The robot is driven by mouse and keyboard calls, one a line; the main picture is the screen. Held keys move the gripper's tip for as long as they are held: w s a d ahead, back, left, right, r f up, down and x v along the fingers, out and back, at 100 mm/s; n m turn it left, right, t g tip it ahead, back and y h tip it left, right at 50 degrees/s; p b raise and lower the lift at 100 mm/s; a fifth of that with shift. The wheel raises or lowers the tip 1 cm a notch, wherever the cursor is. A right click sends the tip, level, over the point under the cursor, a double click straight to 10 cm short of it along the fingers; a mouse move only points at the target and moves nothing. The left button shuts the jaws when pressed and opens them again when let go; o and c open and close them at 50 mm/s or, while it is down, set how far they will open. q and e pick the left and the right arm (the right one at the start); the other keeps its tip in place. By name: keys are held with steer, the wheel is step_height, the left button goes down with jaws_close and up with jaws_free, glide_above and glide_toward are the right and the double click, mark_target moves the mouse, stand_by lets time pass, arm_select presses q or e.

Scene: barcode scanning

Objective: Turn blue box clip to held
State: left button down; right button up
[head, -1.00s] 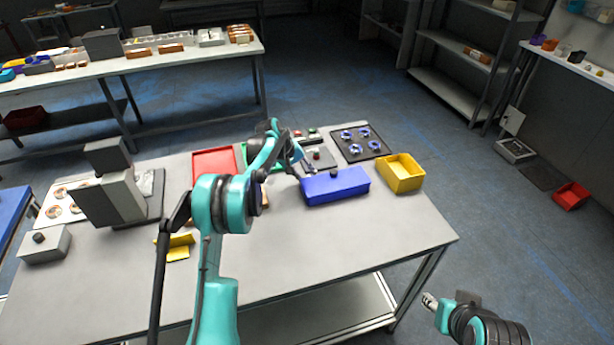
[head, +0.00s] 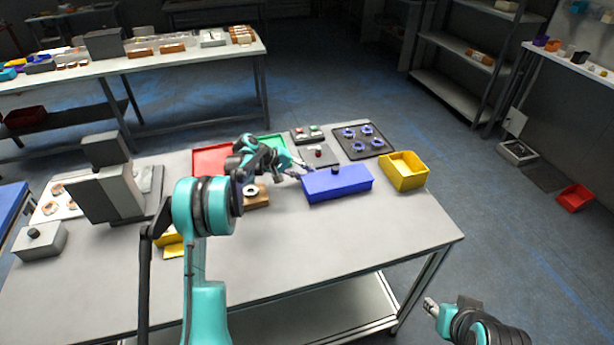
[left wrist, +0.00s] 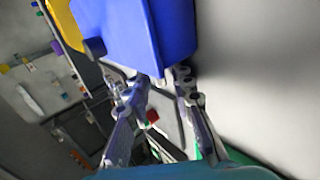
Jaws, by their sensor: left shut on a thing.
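The blue box (head: 338,184) stands on the table with a small black knob (head: 335,170) on top. My left gripper (head: 302,173) is at the box's left end. In the left wrist view the blue box (left wrist: 155,30) fills the top, and the left gripper's fingertips (left wrist: 160,80) meet at its near end. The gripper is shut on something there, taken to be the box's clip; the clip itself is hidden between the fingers. My right gripper (head: 431,305) hangs off the table's front right, apart from everything; its opening is too small to tell.
A yellow bin (head: 404,172) stands right of the box. A black tray with blue rings (head: 362,142) lies behind. A brown block with a white ring (head: 256,195) is left of the box, with red (head: 212,160) and green trays behind. The table's front right is clear.

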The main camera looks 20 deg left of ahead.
arm_select(q)
steer(key=shift+d+f, duration=0.1)
steer(key=c, duration=1.6)
jaws_free()
steer(key=shift+v, duration=4.05)
steer(key=shift+c, duration=0.4)
